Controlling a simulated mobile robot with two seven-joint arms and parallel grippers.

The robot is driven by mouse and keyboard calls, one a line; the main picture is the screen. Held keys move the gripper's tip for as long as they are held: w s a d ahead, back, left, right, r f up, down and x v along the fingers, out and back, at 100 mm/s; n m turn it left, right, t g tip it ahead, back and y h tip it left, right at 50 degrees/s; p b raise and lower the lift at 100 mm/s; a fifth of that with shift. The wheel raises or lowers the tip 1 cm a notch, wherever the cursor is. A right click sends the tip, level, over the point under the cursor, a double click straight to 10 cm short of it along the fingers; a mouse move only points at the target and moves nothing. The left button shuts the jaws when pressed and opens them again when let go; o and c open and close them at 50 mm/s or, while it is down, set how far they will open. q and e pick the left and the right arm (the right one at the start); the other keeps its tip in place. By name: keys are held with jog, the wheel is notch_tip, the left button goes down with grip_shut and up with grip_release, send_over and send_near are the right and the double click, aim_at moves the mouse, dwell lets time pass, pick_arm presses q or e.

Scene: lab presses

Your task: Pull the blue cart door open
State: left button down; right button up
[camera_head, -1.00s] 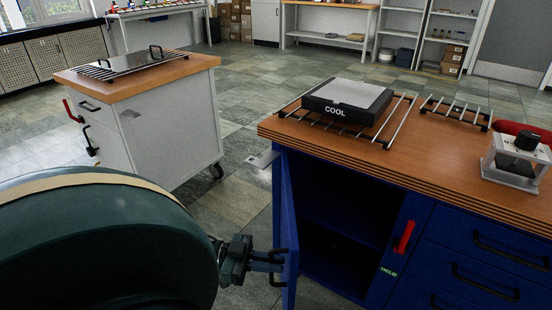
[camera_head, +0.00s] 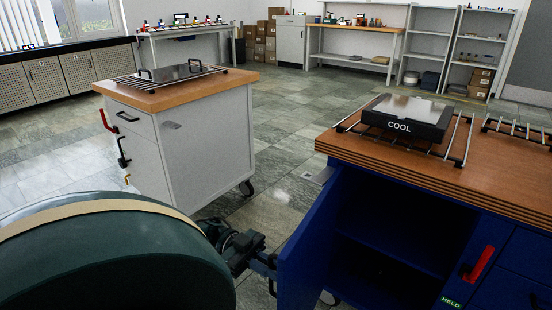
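The blue cart (camera_head: 480,228) stands at the right, with its door (camera_head: 309,245) swung outward on its left side. The door's inner face and the dark, empty-looking compartment (camera_head: 390,240) are visible. My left gripper (camera_head: 264,265) is at the outer side of the door, at the black door handle (camera_head: 272,287). It appears shut on the handle; its fingertips are partly hidden by the door's edge. My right gripper is not in view.
A black "COOL" plate (camera_head: 408,115) sits on a rack on the blue cart's wooden top (camera_head: 480,172). A red lever (camera_head: 480,263) is on the cart front. A white cart (camera_head: 205,150) stands at the left. Tiled floor (camera_head: 290,165) is free between the carts.

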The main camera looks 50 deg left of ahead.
pick_arm(q)
jog(key=shift+v, duration=0.85)
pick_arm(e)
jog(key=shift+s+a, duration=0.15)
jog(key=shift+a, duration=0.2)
pick_arm(q)
jog(key=c, duration=1.6)
grip_release()
jog(key=shift+c, duration=0.2)
jog(key=b+v, duration=0.3)
jog(key=v, duration=1)
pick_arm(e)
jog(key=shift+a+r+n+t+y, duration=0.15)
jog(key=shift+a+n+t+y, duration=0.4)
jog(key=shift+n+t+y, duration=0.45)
pick_arm(q)
jog(key=shift+a, duration=0.2)
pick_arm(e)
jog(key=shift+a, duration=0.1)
